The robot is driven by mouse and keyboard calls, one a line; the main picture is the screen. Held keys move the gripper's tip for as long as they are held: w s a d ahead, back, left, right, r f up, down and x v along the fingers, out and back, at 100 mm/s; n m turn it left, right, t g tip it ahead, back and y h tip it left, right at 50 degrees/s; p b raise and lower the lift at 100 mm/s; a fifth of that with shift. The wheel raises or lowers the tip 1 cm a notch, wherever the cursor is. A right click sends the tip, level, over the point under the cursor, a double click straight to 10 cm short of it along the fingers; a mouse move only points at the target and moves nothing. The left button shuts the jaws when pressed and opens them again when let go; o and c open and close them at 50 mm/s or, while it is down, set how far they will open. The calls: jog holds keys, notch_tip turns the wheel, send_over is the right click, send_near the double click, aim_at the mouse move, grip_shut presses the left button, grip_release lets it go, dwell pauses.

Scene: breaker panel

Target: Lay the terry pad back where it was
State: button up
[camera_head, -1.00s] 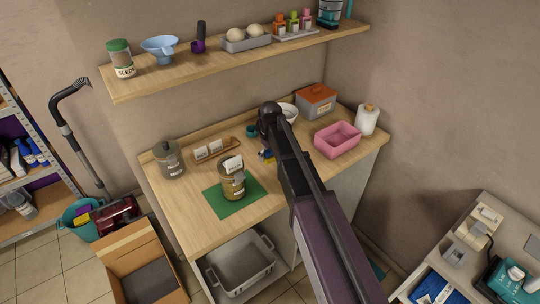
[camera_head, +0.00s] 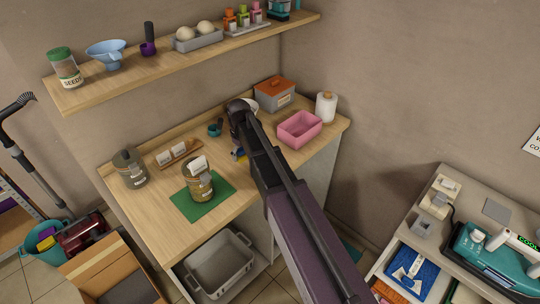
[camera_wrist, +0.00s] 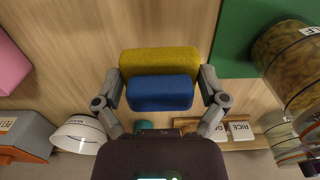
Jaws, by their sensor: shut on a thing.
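My gripper (camera_wrist: 161,95) is shut on a two-coloured pad, blue (camera_wrist: 160,93) on the nearer part and yellow (camera_wrist: 158,61) on the farther part. One finger is on each side of it. I take this to be the terry pad; its cloth texture is too small to be sure. In the head view the blue and yellow pad (camera_head: 239,154) shows partly beside my arm, over the wooden worktop (camera_head: 145,205). My fingers are mostly hidden there by my wrist. I cannot tell whether the pad touches the worktop.
A green mat (camera_head: 222,196) with a labelled jar (camera_head: 198,187) lies left of the pad. A pink bin (camera_head: 300,128), a lidded box (camera_head: 275,94) and a paper roll (camera_head: 326,107) stand to the right. A shelf (camera_head: 130,88) overhangs the back. An open drawer with a blue cloth (camera_head: 428,276) is at right.

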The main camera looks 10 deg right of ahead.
jog(key=s+d+f+b, duration=0.1)
jog(key=s+d, duration=0.2)
jog(key=d, duration=0.4)
jog(key=s+d+f+b, duration=0.2)
jog(key=s+d, duration=0.2)
jog(key=d, duration=0.3)
jog(key=shift+d, duration=0.2)
jog(key=shift+w+f, duration=0.1)
jog(key=w, duration=0.4)
jog(key=w+f+b, duration=0.1)
jog(key=w, duration=0.9)
jog(key=shift+w+d+f, duration=0.1)
jog(key=shift+w+f, duration=0.1)
jog(key=shift+w, duration=0.05)
jog(key=shift+w, duration=0.65)
notch_tip(320, 180, down, 4)
jog(key=b, duration=0.4)
jog(key=shift+r, duration=0.15)
